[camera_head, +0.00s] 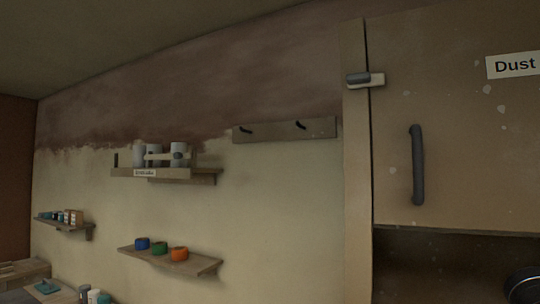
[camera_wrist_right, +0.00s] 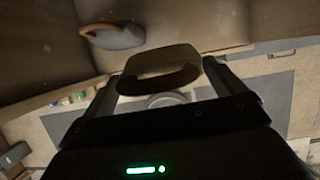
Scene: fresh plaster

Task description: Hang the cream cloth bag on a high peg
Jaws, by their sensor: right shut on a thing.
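In the head view a wooden peg board (camera_head: 270,132) is fixed high on the back wall. It carries a dark left peg (camera_head: 245,130) and a dark right peg (camera_head: 300,124), both with nothing hanging on them. Neither gripper shows in the head view, so the distance from bag to pegs cannot be told.
A cabinet door (camera_head: 450,140) with a dark handle (camera_head: 417,165) and a latch (camera_head: 365,80) stands close at the right. A shelf with grey containers (camera_head: 179,155) is left of the pegs. A lower shelf (camera_head: 200,264) holds coloured rolls. Bare wall lies under the pegs.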

